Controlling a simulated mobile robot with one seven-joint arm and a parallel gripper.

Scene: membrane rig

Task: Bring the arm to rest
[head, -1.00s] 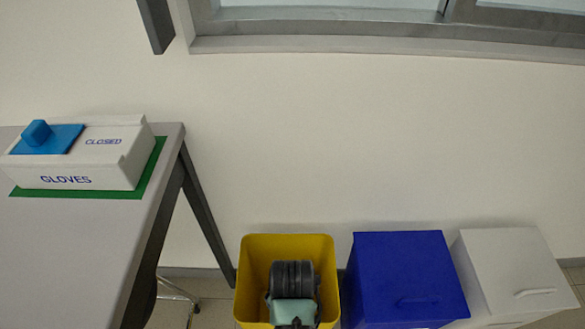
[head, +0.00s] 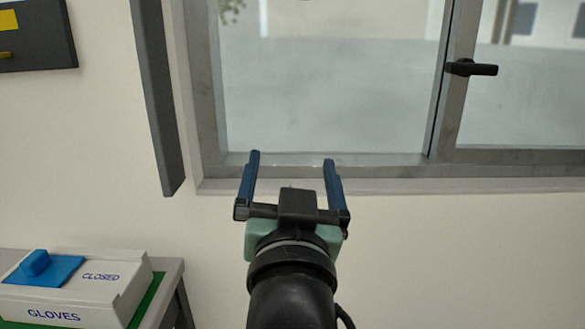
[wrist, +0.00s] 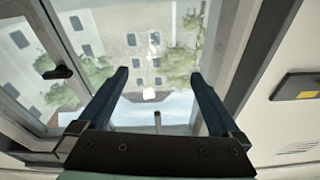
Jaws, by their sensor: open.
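My gripper (head: 292,165) is raised in front of the wall below the window, its two blue fingers spread wide and pointing up. Nothing is between the fingers. In the wrist view my gripper (wrist: 158,82) also shows open and empty, with the window behind it. My dark arm rises from the bottom of the head view.
A window (head: 330,85) with a grey frame and a black handle (head: 470,68) fills the upper right. A dark panel (head: 40,45) hangs upper left.

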